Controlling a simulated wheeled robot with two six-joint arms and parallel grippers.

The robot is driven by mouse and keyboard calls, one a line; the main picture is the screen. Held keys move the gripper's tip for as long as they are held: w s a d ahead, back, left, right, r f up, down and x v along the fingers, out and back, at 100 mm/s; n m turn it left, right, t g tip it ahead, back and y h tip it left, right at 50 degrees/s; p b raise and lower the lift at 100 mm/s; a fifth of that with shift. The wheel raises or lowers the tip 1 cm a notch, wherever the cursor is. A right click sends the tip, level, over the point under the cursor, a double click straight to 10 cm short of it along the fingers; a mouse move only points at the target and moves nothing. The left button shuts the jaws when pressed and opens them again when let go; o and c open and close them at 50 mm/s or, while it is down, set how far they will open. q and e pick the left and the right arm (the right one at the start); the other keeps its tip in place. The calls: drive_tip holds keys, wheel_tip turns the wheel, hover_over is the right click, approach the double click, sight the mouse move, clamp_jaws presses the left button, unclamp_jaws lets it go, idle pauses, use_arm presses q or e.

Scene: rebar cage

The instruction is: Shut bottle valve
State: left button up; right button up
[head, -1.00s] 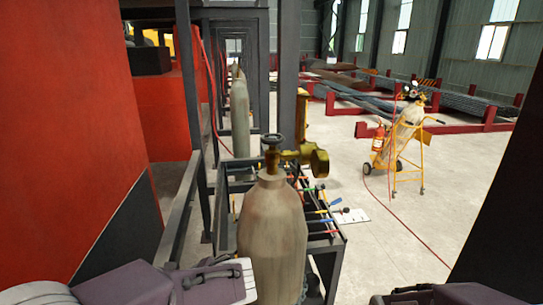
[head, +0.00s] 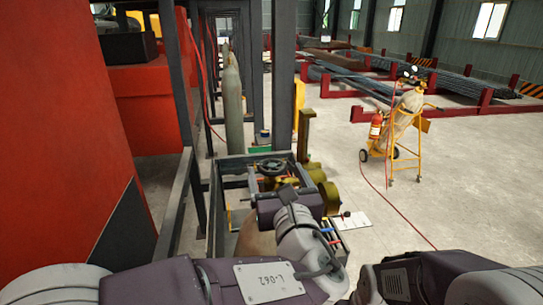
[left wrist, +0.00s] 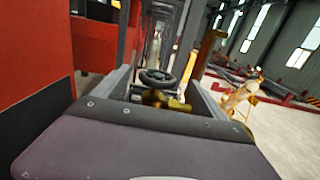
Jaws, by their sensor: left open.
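The bottle valve's dark round handwheel (head: 271,166) tops a brass valve body (head: 328,192) in the head view. The tan bottle (head: 255,243) below is mostly hidden by my left arm. My left gripper (head: 280,193) is open, just on the near side of the handwheel and a little below it in the picture. I cannot tell whether they touch. In the left wrist view the handwheel (left wrist: 158,77) and brass valve (left wrist: 160,98) show just beyond my gripper's dark housing, which hides the bottle. My right arm shows at lower right, its gripper out of view.
A metal rack (head: 217,195) surrounds the bottle, with a dark post (head: 283,80) behind it. A red cabinet (head: 60,130) stands close on the left. A yellow cart (head: 405,140) with a bottle and fire extinguisher stands on open floor at right.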

sight(270, 161)
use_arm(q)
drive_tip(key=x, duration=0.2)
drive_tip(key=p+x, duration=0.1)
drive_tip(key=x, duration=0.2)
drive_tip(key=f+x, duration=0.1)
drive_tip(key=x, duration=0.1)
drive_tip(key=shift+w+a, duration=0.2)
drive_tip(key=shift+w, duration=0.15)
drive_tip(key=shift+w+p, duration=0.25)
drive_tip(key=shift+p, duration=0.05)
drive_tip(key=shift+s+d+r, duration=0.1)
drive_tip(key=shift+s, duration=0.35)
drive_tip(key=shift+s+d+r, duration=0.15)
drive_tip(key=shift+s, duration=0.25)
drive_tip(key=shift+w+a+f, duration=0.1)
drive_tip(key=shift+w, duration=0.1)
drive_tip(key=c, duration=1.4)
use_arm(e)
drive_tip(key=shift+w+a+r, duration=0.15)
drive_tip(key=shift+w+r, duration=0.5)
drive_tip(key=shift+r, duration=0.3)
